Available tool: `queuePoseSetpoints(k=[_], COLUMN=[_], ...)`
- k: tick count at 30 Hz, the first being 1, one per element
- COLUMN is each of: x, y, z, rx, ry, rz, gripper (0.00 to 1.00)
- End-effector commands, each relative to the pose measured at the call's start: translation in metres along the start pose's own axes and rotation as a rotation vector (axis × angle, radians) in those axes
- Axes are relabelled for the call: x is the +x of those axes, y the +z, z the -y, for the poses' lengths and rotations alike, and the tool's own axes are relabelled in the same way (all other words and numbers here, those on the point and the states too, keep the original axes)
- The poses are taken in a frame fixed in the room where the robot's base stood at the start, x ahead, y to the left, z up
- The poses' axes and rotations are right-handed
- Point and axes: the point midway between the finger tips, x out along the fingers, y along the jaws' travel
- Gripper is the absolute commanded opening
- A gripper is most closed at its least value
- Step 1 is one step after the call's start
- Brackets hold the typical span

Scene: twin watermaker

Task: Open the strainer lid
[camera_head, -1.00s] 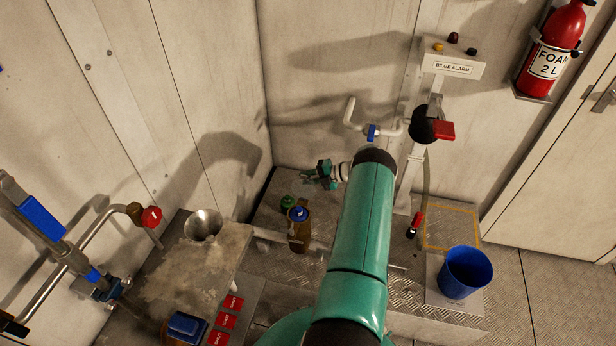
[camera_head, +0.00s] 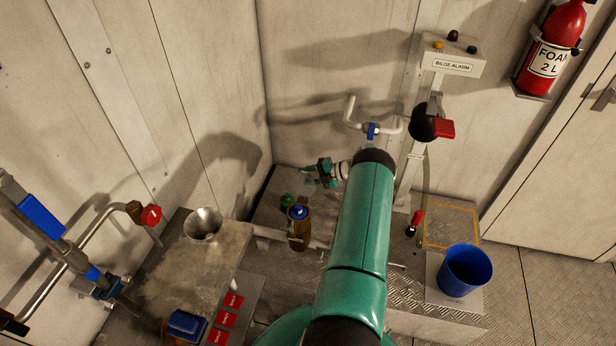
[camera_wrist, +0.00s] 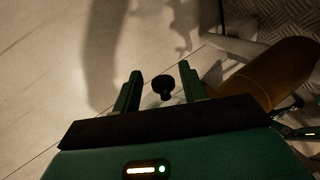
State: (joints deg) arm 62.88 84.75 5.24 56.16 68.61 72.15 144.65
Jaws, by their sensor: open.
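My gripper (camera_head: 318,172) is open at the end of my green arm, above the far part of the metal platform near the corner. In the wrist view, a black knob (camera_wrist: 163,86) shows between the open fingers (camera_wrist: 161,91); I see no contact, and cannot tell its distance or whether it belongs to the strainer lid. A brown vessel with a blue top (camera_head: 298,226) stands below my gripper in the head view. A brown rounded body (camera_wrist: 278,74) fills the wrist view's right side. A dark blue lid (camera_head: 187,324) sits at the lower left; which lid is the strainer's is unclear.
A small green object (camera_head: 287,202) is beside the brown vessel. A metal funnel (camera_head: 203,224) stands on the worn block at left. Pipes with a red knob (camera_head: 151,216) run along the left wall. A blue bucket (camera_head: 466,270) stands at right, near a yellow-outlined square (camera_head: 451,225).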

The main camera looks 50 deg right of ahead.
Motion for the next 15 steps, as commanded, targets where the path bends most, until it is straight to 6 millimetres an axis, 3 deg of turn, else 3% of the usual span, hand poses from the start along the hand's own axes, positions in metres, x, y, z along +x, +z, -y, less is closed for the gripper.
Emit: queuePoseSetpoints(k=[5, 15], x=[-0.020, -0.094], y=[0.001, 0.001], z=[0.000, 0.000], rx=[0.000, 0.000], ry=[0.000, 0.000], rz=[0.003, 0.004], gripper=[0.42, 0.42])
